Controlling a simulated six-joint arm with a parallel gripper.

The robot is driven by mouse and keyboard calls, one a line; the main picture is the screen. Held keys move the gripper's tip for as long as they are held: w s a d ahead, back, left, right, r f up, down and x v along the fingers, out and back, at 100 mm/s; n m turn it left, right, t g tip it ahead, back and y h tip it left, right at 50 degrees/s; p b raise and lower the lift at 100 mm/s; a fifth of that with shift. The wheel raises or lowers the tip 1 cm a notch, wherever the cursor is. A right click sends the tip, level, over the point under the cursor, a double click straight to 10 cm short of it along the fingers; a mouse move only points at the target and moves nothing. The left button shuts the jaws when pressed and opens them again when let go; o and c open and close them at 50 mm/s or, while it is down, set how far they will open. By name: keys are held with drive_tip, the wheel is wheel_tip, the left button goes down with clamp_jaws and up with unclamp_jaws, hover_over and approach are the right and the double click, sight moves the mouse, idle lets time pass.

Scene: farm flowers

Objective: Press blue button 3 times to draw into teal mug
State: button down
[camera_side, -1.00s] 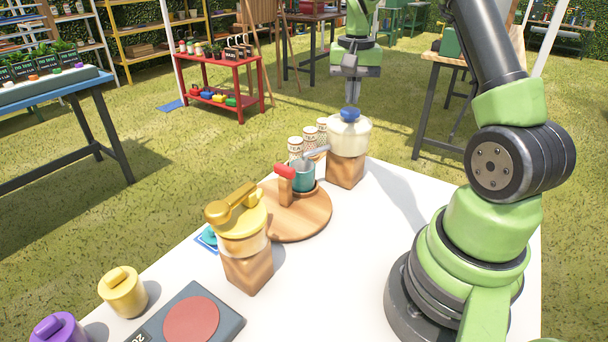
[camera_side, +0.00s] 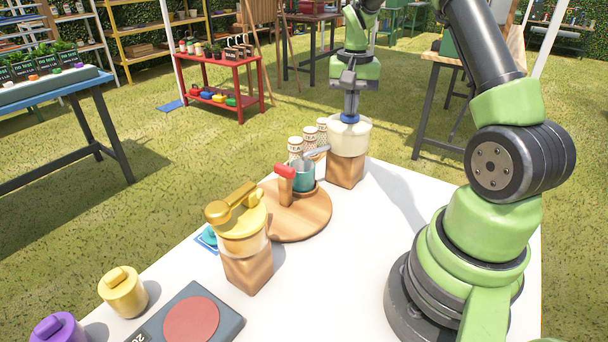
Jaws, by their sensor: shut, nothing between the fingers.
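The blue button (camera_side: 349,119) sits on top of a cream dispenser (camera_side: 349,138) on a wooden block (camera_side: 345,170) at the table's far end. My gripper (camera_side: 350,112) is shut, points straight down and its fingertips touch the top of the blue button. The button looks lower in the dispenser's top than before. The teal mug (camera_side: 302,175) stands upright on a round wooden board (camera_side: 310,213), left of the dispenser, under the end of its grey spout (camera_side: 316,153). The inside of the mug is too small to read.
A red-handled wooden piece (camera_side: 285,184) stands beside the mug. Patterned jars (camera_side: 309,138) stand behind it. Nearer are a yellow-topped dispenser (camera_side: 240,225), a yellow canister (camera_side: 123,291), a purple canister (camera_side: 58,330) and a scale (camera_side: 190,320). The right-hand tabletop is clear.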

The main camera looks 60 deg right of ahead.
drive_tip(key=shift+r, duration=1.65)
drive_tip(key=shift+f, duration=0.1)
idle(1.6)
drive_tip(key=shift+f, duration=1.55)
drive_tip(key=shift+r, duration=1.65)
idle(1.2)
